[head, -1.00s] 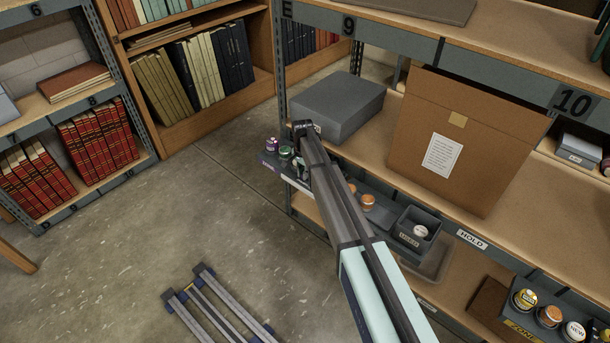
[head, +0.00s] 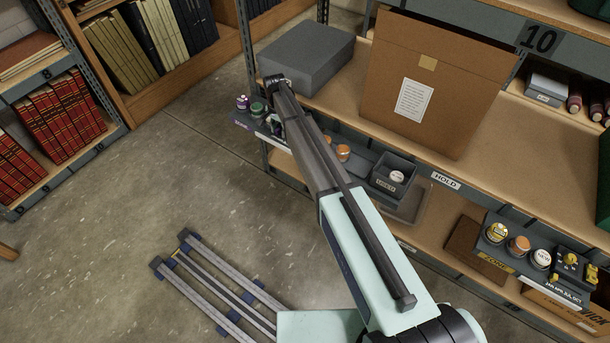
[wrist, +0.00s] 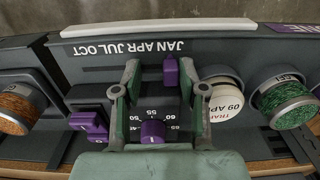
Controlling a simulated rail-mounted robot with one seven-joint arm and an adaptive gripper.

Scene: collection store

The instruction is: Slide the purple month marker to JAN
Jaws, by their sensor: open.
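The purple month marker (wrist: 171,71) is a small upright tab on a dark grey panel in the wrist view. It stands close to the right end of the label strip (wrist: 125,49), printed JAN APR JUL OCT. Its exact month is hard to read. My gripper (wrist: 160,76) is open, its two green-grey fingers on either side of the marker. The marker is nearer the right finger; contact cannot be told. A purple dial knob (wrist: 153,132) shows between the fingers, closer to the palm. In the head view my arm hides the marker.
A purple switch (wrist: 90,123) and an orange spool (wrist: 16,107) lie left of the fingers. A white-topped container (wrist: 226,103) is close to the right finger, with a green spool (wrist: 287,102) beyond. In the head view, a grey box (head: 306,55) sits on the shelf above.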

